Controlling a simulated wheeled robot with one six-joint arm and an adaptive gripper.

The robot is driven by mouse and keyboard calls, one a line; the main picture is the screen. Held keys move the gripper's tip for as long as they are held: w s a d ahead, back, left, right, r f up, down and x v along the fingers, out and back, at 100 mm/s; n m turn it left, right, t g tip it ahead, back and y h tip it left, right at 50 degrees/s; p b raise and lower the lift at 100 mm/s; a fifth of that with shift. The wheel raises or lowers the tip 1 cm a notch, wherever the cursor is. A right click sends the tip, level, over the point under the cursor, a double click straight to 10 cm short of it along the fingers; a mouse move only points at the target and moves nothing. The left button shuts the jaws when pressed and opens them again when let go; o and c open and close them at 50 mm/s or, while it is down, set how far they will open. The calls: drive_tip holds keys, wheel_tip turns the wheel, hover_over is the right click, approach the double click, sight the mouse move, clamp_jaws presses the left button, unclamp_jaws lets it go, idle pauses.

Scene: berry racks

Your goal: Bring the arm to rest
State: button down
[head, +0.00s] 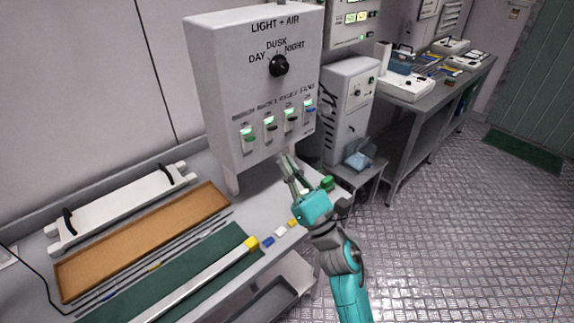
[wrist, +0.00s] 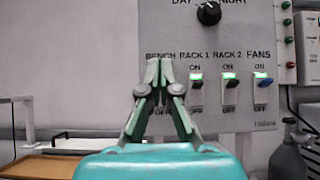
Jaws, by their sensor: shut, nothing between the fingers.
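My gripper (head: 287,162) is shut and empty, at the end of my teal arm, just in front of the lower edge of the light and air panel (head: 215,90). In the wrist view my gripper (wrist: 159,65) has its fingertips together in front of the bench switch, which it hides. The panel (wrist: 160,25) fills much of that view. It carries a black dial (head: 279,66) and a row of switches with lit green windows, labelled bench, racks and fans. I cannot tell whether the fingertips touch the panel.
The bench below holds a brown tray (head: 62,285), a white two-handled board (head: 120,207), a green mat (head: 205,262) and thin rods. A grey cabinet (head: 345,110) stands right of the panel. A side table with devices is at the back right. The metal floor (head: 460,220) at right is clear.

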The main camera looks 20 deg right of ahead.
drive_tip(key=s+a+f+m+g+h, duration=0.2)
drive_tip(key=s+f+m+g+h, duration=0.35)
drive_tip(key=s+f+m, duration=1.35)
drive_tip(key=s+f+m+g+h, duration=0.2)
drive_tip(key=s+m+g, duration=0.3)
drive_tip(key=s+m, duration=1.5)
drive_tip(key=shift+s+d+f+m+h, duration=0.2)
drive_tip(key=shift+s+f+m+h, duration=0.25)
drive_tip(key=shift+s, duration=0.8)
